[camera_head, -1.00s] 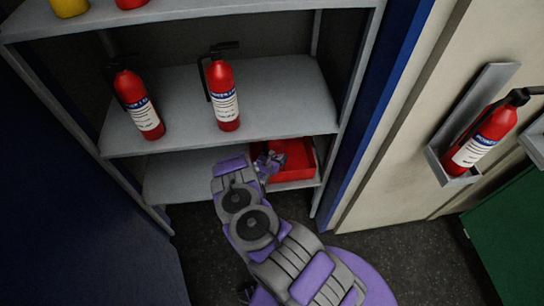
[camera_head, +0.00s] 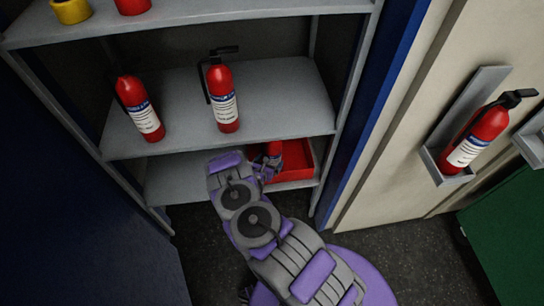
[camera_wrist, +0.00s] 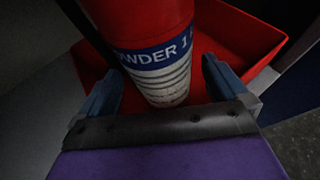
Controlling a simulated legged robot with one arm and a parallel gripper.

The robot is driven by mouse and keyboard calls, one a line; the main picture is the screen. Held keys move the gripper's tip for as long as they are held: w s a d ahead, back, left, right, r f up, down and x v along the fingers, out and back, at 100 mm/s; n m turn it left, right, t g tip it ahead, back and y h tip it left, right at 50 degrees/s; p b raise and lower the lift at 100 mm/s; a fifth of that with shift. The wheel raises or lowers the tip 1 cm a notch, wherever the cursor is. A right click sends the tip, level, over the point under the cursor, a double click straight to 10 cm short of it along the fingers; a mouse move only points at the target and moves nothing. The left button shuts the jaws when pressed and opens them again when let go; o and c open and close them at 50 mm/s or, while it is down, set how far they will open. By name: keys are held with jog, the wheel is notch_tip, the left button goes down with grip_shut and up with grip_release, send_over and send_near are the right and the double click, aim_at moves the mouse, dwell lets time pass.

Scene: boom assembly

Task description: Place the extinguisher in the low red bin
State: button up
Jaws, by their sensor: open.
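The low red bin (camera_head: 298,163) sits on the lowest shelf, at its right end. A red extinguisher (camera_head: 273,149) shows partly in it, behind my gripper (camera_head: 268,170). In the wrist view the extinguisher (camera_wrist: 150,45) stands inside the red bin (camera_wrist: 240,40), with its blue and white label facing me. My gripper (camera_wrist: 163,82) is open, with a blue finger on each side of the extinguisher's lower part and a gap at the right finger. The extinguisher's top is out of the wrist view.
Two extinguishers (camera_head: 222,95) (camera_head: 138,105) stand on the shelf above. Another extinguisher (camera_head: 478,136) sits in a wall holder at right. The cabinet's blue side edge (camera_head: 375,110) is right of the bin. Dark floor lies below, with a green box (camera_head: 510,225) at right.

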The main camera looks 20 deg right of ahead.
jog(key=p+v, duration=0.2)
jog(key=v, duration=0.5)
jog(key=shift+s+a, duration=0.2)
jog(key=shift+a, duration=0.1)
jog(key=shift+r, duration=0.1)
